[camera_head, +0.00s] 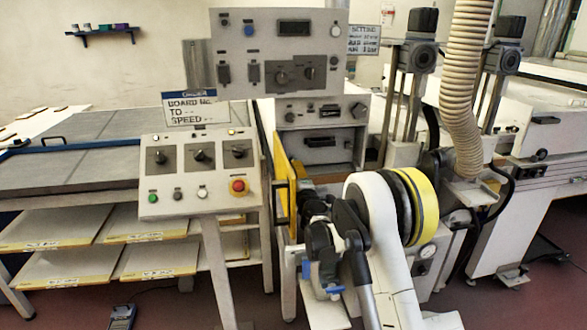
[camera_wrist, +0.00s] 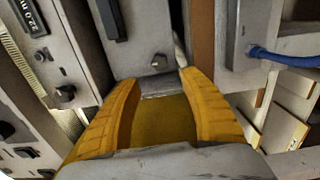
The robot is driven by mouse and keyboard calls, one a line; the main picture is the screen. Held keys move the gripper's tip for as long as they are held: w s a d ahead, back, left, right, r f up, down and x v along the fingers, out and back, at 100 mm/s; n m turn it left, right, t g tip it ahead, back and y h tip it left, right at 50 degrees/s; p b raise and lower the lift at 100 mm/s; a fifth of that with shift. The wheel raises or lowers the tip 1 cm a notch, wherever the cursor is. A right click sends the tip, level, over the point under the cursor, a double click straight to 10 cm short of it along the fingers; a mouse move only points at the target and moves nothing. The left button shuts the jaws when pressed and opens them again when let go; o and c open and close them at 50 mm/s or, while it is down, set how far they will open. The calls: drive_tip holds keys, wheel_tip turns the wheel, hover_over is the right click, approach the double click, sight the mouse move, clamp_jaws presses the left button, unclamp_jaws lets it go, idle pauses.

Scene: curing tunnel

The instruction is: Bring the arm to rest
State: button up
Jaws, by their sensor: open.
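My arm (camera_head: 385,225) is bent in front of the machine in the head view, with its wrist low in front of the open cabinet. My gripper (camera_wrist: 160,80) shows in the wrist view with its two yellow fingers spread apart. No object is visibly gripped between them. A dull yellow surface lies between the fingers, and I cannot tell what it is. Grey panels with knobs lie beyond the fingertips. In the head view the gripper's fingers cannot be made out clearly behind my wrist.
A control panel (camera_head: 199,170) with a red stop button stands left of my arm. A yellow door (camera_head: 283,190) and grey cabinet (camera_head: 320,146) are close to my wrist. A ribbed hose (camera_head: 462,90) hangs at right. Shelves with boards (camera_head: 60,230) fill the lower left.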

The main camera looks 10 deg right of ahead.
drive_tip(key=shift+s, duration=1.05)
drive_tip(key=s+d+r+m+g+h, duration=0.1)
drive_tip(key=s+d+r+m+h, duration=0.15)
drive_tip(key=s+r, duration=0.2)
drive_tip(key=s+d+r+m+h, duration=0.1)
drive_tip(key=s+d+r+m, duration=0.1)
drive_tip(key=s+r+m, duration=0.3)
drive_tip(key=s+d+r+m+g, duration=0.3)
drive_tip(key=s+r+m, duration=0.1)
drive_tip(key=s, duration=0.6)
drive_tip(key=s+a+f+m+g+y, duration=0.1)
drive_tip(key=s+a+f+m+g, duration=0.1)
drive_tip(key=s, duration=0.9)
drive_tip(key=s+a+f+m+g+y, duration=0.1)
drive_tip(key=s+f, duration=0.4)
drive_tip(key=s, duration=0.6)
drive_tip(key=s+a+f+m+g+y, duration=0.1)
drive_tip(key=s+a+f+m+g, duration=0.2)
drive_tip(key=s, duration=0.8)
drive_tip(key=shift+s+a+f+m+g, duration=0.3)
drive_tip(key=shift+a+f+g, duration=0.2)
drive_tip(key=shift+f, duration=0.2)
drive_tip(key=shift+w+y, duration=0.1)
drive_tip(key=shift+y, duration=0.15)
